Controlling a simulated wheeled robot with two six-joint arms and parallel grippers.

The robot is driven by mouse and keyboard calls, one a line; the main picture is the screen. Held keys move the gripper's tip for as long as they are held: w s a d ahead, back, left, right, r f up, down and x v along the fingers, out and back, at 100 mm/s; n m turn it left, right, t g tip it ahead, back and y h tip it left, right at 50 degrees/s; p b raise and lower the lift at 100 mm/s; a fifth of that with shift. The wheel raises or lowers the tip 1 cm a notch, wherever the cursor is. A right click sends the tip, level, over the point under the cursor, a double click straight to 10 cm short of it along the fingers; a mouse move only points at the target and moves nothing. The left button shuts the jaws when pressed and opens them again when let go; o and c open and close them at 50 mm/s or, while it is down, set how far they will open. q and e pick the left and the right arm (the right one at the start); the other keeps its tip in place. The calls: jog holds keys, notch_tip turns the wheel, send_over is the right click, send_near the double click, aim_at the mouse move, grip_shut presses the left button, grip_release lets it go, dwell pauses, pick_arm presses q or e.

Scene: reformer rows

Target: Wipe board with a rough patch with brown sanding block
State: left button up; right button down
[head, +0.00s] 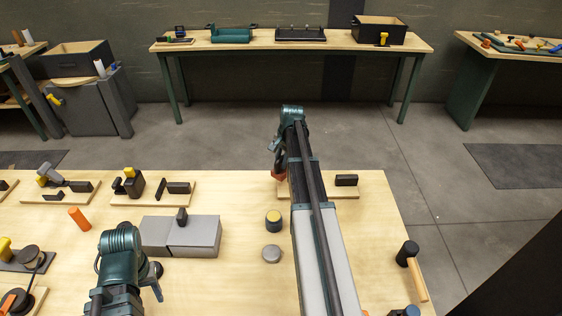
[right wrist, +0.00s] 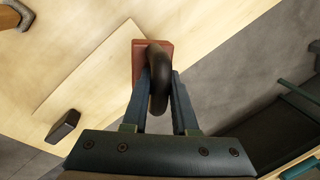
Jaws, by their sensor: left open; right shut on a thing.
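The brown sanding block (right wrist: 140,62) has a dark curved handle (right wrist: 158,90) in the right wrist view. My right gripper (right wrist: 160,88) is shut on that handle. In the head view the block (head: 279,174) shows as a small reddish-brown piece beside my right arm, at the table's far side. A thin pale wooden board (head: 375,188) lies there, partly hidden by my arm; it also shows in the right wrist view (right wrist: 90,80). I cannot tell whether the block touches it, and I see no clear rough patch. My left gripper (head: 152,282) is open at the lower left.
A dark block (head: 346,180) stands on the pale board. Grey blocks (head: 180,236), an orange cylinder (head: 79,219), a yellow-topped jar (head: 273,220) and a grey disc (head: 271,254) stand on the table. A wooden-handled tool (head: 416,275) lies near the right edge.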

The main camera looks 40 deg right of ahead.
jog(key=shift+r, duration=0.1)
notch_tip(320, 180, up, 3)
jog(key=p, duration=0.3)
dwell(0.7)
